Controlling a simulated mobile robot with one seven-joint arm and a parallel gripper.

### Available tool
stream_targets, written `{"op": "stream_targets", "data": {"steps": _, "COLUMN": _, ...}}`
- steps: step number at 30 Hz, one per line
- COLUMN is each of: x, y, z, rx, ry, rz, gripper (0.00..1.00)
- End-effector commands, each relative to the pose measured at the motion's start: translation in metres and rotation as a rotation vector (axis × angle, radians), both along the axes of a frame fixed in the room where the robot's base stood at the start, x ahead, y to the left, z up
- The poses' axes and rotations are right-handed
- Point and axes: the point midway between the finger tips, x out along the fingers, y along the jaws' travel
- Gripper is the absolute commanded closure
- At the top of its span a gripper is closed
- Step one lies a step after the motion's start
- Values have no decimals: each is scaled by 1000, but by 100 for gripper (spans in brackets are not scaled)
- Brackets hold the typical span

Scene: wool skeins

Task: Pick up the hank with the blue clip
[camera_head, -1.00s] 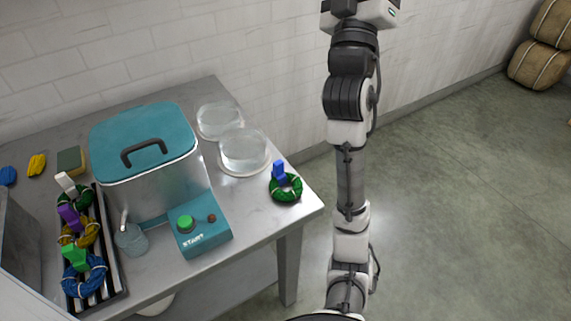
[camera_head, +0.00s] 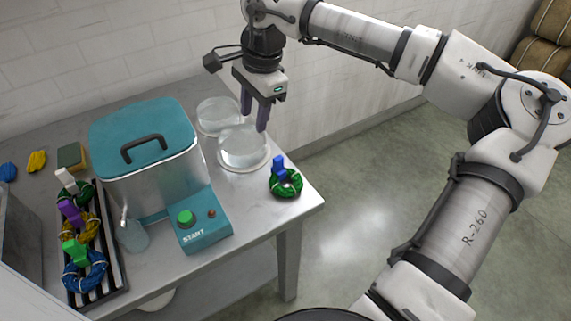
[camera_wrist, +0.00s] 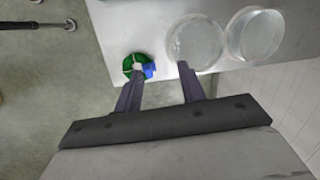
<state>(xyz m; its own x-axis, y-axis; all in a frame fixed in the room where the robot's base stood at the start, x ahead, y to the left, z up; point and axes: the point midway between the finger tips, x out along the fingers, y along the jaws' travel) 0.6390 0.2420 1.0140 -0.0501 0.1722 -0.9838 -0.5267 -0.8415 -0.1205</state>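The hank with the blue clip is a green ring of wool (camera_head: 287,187) with pale ties, lying near the table's right corner. Its blue clip (camera_head: 279,167) stands up at the ring's back edge. In the wrist view the green hank (camera_wrist: 129,66) and blue clip (camera_wrist: 149,71) show just beyond the left fingertip. My gripper (camera_head: 254,120) is open and empty, above the table's back edge, behind and a little left of the hank. Its two fingers (camera_wrist: 160,75) are spread apart in the wrist view and point down at the table.
Two clear round dishes (camera_head: 243,147) (camera_head: 218,115) lie left of the hank. A teal-lidded vat (camera_head: 145,150) with a START box (camera_head: 204,228) stands further left. A black rack (camera_head: 118,265) holds hanks with white, purple and green clips. The wall is behind.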

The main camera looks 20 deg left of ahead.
Motion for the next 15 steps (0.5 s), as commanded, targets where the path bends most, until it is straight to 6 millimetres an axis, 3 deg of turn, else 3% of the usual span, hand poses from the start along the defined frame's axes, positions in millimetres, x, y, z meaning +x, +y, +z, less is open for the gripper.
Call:
{"op": "stream_targets", "data": {"steps": 1, "x": 8, "y": -17, "z": -2, "rx": -72, "ry": -24, "rz": -6, "gripper": 60}}
{"op": "stream_targets", "data": {"steps": 5, "x": 18, "y": -39, "z": -8, "rx": -167, "ry": -49, "rz": -8, "gripper": 60}}
{"op": "stream_targets", "data": {"steps": 15, "x": 18, "y": -41, "z": -68, "rx": -177, "ry": -48, "rz": -5, "gripper": 60}}
